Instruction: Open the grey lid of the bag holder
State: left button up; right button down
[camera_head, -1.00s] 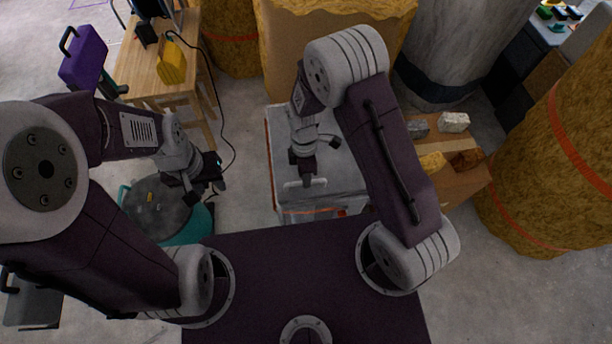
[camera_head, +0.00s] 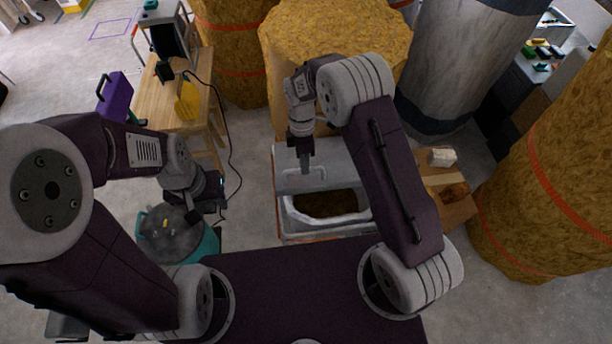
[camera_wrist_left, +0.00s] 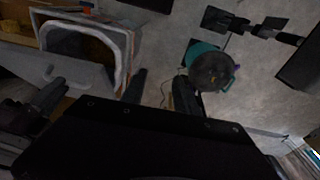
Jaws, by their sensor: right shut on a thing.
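The grey lid (camera_head: 340,160) of the bag holder (camera_head: 290,229) is raised and tilted up at the back. The opening in front of it shows a white bag rim (camera_head: 340,220) with brown contents inside. My right gripper (camera_head: 306,170) is shut on the lid's handle, at the lid's left part. The lid (camera_wrist_left: 70,75) and the bag holder (camera_wrist_left: 123,45) also show in the left wrist view.
A teal bin (camera_head: 209,243) with a round grey top stands left of the bag holder. A cardboard box (camera_head: 458,208) with rubble is to its right. A large ochre wrapped block (camera_head: 330,50) stands behind. A wooden table (camera_head: 150,100) is at the back left.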

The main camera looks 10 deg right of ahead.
pick_arm(q)
jog(key=shift+s+r+p, duration=0.1)
jog(key=shift+r+p, duration=0.25)
jog(key=shift+r, duration=0.25)
pick_arm(e)
jog(key=shift+w+r, duration=0.5)
jog(key=shift+w, duration=0.2)
jog(key=shift+w+r, duration=0.45)
jog(key=shift+w, duration=0.2)
pick_arm(q)
jog(key=shift+f, duration=0.2)
grip_shut()
jog(key=w+d+f+n+h, duration=0.1)
jog(key=d+f+n+h, duration=0.3)
jog(key=n, duration=0.5)
jog(key=w+d+f+n+t+h, duration=0.1)
jog(key=d+f+n+h, duration=0.3)
jog(key=f+n+h, duration=0.4)
jog(key=w+d+f+n+h, duration=0.2)
jog(key=d+f+n+h, duration=0.2)
jog(key=f+n+h, duration=0.4)
jog(key=shift+d+f+n, duration=0.2)
jog(key=shift+f+n, duration=0.25)
jog(key=shift+n, duration=0.35)
pick_arm(e)
jog(key=shift+w, duration=0.1)
